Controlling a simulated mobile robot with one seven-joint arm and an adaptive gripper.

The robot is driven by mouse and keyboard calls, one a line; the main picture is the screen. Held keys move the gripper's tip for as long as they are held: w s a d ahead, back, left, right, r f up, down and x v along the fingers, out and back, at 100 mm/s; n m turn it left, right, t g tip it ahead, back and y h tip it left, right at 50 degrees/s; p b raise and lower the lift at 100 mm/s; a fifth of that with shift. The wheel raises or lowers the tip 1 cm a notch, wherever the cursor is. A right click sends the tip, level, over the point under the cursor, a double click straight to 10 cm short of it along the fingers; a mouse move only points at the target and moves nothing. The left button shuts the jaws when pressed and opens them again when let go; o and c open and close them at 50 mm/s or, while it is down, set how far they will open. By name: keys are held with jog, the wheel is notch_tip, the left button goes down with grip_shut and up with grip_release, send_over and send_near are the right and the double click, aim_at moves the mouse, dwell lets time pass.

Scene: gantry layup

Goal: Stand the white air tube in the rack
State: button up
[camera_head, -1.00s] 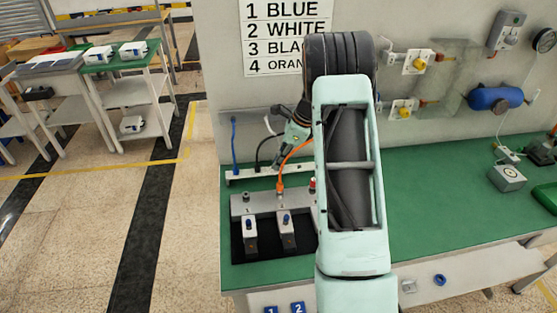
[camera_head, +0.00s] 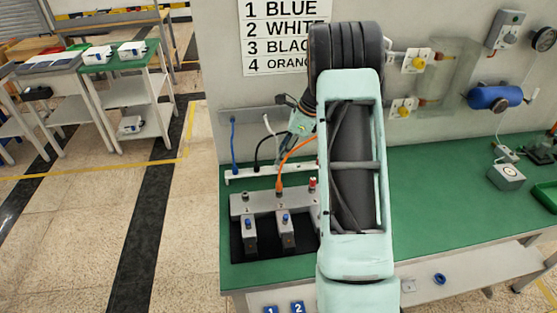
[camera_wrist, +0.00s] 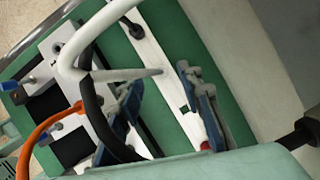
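The white air tube (camera_wrist: 75,50) loops across the upper left of the wrist view, and its free end lies near the gap between my fingertips. A short piece of the white tube (camera_head: 268,125) shows left of my gripper in the head view. My gripper (camera_wrist: 162,84) is open, its blue fingers apart, and does not appear closed on the tube. In the head view my gripper (camera_head: 285,152) is above the back of the bench, partly hidden by my arm. The rack (camera_head: 247,175) is a white strip behind the valve block; it also shows in the wrist view (camera_wrist: 165,75).
A blue tube (camera_head: 233,145) and a black tube (camera_head: 258,152) reach the rack. An orange tube (camera_head: 291,153) curves into the grey valve block (camera_head: 258,202), close to my gripper.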

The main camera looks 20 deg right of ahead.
jog(key=v, duration=0.8)
jog(key=shift+f, duration=0.1)
